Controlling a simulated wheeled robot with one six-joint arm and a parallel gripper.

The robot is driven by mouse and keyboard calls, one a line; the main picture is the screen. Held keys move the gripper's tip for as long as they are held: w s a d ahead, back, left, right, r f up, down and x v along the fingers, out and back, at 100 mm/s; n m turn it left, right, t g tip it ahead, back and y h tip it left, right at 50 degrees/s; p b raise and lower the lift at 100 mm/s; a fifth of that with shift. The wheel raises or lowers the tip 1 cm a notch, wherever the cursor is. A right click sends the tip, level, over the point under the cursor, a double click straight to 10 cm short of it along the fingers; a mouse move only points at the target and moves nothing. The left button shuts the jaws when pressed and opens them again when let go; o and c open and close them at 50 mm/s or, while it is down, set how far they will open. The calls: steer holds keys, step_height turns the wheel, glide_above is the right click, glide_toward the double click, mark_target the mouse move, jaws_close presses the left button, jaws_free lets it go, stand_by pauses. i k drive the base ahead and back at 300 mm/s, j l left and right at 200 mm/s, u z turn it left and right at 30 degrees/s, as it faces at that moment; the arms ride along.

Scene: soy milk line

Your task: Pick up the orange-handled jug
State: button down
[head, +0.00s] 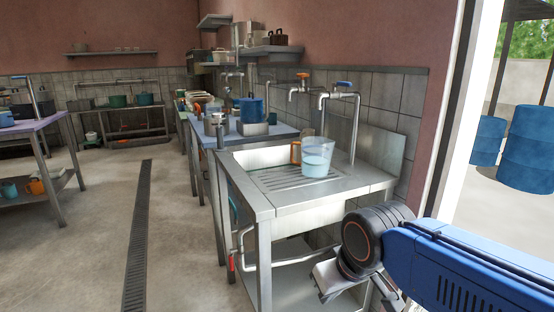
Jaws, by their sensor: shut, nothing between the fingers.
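The jug (318,160) is a clear, translucent one with an orange handle (296,152) on its left side. It stands upright on the drainboard of the steel sink counter, below the taps, and looks partly filled with a pale bluish content. My gripper (325,284) is at the lower right, in front of the counter and lower than its top. It is well apart from the jug and holds nothing. The fingertips are small and partly hidden by my wrist.
The steel sink counter (325,192) has a front edge and corner between my gripper and the jug. Metal taps (350,97) rise behind the jug. A table (262,134) with a blue pot (251,110) stands beyond. Open floor with a drain grate (138,235) lies left.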

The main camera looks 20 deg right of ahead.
mark_target(317, 151)
steer(key=l+z, duration=0.5)
steer(key=i+l+z, duration=0.2)
steer(key=z, duration=0.3)
